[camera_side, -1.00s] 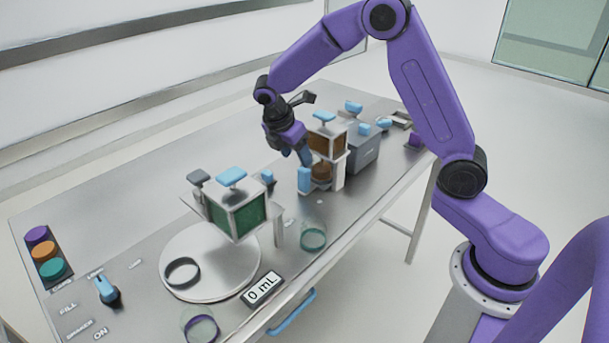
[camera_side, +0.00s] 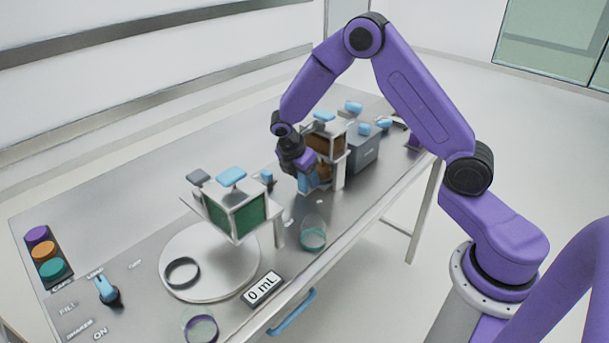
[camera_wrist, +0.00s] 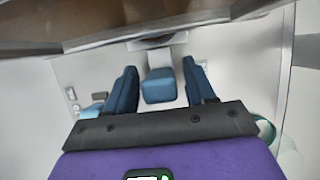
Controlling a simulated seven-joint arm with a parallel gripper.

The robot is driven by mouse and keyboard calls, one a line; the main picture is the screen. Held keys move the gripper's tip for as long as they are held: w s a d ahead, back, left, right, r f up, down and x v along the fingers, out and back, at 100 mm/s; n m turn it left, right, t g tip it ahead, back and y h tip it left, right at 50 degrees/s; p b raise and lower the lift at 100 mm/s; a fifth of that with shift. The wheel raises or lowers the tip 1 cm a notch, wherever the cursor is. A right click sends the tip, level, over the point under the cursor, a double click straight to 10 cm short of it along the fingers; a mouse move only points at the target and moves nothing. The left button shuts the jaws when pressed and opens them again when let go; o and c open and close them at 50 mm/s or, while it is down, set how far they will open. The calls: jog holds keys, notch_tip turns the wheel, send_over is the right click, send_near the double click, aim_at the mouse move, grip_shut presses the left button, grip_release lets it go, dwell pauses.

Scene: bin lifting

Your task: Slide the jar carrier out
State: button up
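The jar carrier sits under the brown-filled bin (camera_side: 327,142) at the dispensing stand, with a blue block handle (camera_wrist: 158,88) at its front. An amber jar (camera_side: 323,175) is partly visible behind my gripper. My gripper (camera_side: 307,182) is lowered at the front of this stand. In the wrist view its two dark blue fingers (camera_wrist: 160,74) are apart, one on each side of the blue handle, with gaps showing on both sides. The carrier's body is mostly hidden by my gripper and the bin.
A green-filled bin (camera_side: 237,214) stands over a round plate (camera_side: 197,285) at the left. A grey box (camera_side: 364,155) is just right of the brown bin. A clear jar with a teal band (camera_side: 313,236) stands in front.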

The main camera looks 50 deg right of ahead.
grip_shut()
jog(key=a, duration=0.7)
jog(key=shift+a, duration=0.35)
jog(key=shift+o, duration=1.2)
grip_release()
jog(key=shift+r, duration=0.1)
jog(key=v, duration=1.7)
jog(key=shift+a+r, duration=0.1)
